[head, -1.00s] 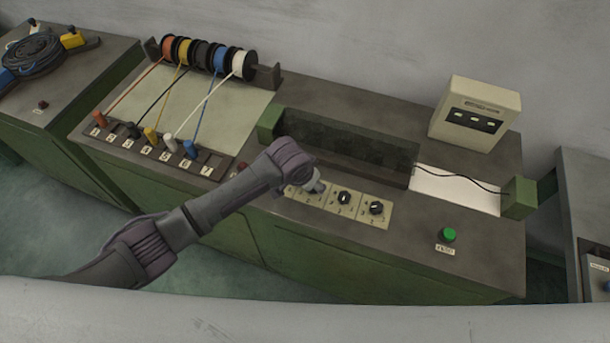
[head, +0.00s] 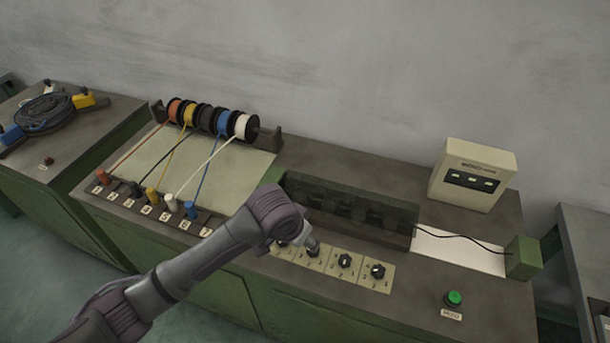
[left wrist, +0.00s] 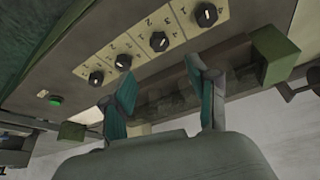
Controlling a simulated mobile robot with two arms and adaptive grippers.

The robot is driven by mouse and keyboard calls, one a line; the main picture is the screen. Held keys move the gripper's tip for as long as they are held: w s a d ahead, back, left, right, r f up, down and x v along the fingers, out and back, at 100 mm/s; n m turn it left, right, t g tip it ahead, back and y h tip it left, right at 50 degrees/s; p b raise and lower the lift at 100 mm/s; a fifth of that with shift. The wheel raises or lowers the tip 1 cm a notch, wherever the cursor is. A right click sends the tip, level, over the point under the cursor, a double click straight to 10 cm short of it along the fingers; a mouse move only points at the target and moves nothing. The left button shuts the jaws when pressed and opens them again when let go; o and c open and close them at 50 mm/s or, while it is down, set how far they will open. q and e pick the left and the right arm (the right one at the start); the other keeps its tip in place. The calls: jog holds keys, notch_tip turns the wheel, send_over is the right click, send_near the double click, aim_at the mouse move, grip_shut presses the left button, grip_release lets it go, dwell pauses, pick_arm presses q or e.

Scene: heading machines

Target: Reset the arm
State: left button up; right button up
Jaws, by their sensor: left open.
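My left arm (head: 215,245) comes in from the lower left in the head view. Its end lies over the front of the machine bench, by the row of dials. My left gripper (left wrist: 160,100) shows in the left wrist view with two teal-padded fingers spread apart and nothing between them. Beyond the fingers are the black dials, among them one dial (left wrist: 158,41) on a cream panel (left wrist: 130,50). In the head view two dials (head: 345,261) (head: 377,270) show clear of the arm; others are partly hidden by it. My right gripper is not in view.
A dark trough (head: 350,210) lies behind the dials, and a cream box (head: 473,175) stands behind right. A green button (head: 454,298) is at front right. Coloured wire spools (head: 210,118) and several numbered plugs (head: 150,195) are on the left.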

pick_arm(q)
jog(key=shift+s, duration=0.1)
jog(key=s+a+f+n+y, duration=0.1)
jog(key=s+a+n, duration=0.1)
jog(key=s+a, duration=0.8)
jog(key=s+a+f+n+y, duration=0.1)
jog(key=s+a+n, duration=0.2)
jog(key=s+a, duration=0.7)
jog(key=s+d+f+g+b, duration=0.1)
jog(key=s+f+b, duration=0.2)
jog(key=f, duration=1.4)
jog(key=s+d+f+g+b, duration=0.1)
jog(key=s+f+b, duration=0.2)
jog(key=f, duration=1.5)
jog(key=s+a+f+b, duration=0.2)
jog(key=s+f+b, duration=0.1)
jog(key=s+f, duration=1.2)
jog(key=shift+a+f+m+g, duration=0.3)
jog(key=shift+a+f+m, duration=0.1)
jog(key=shift+f, duration=0.1)
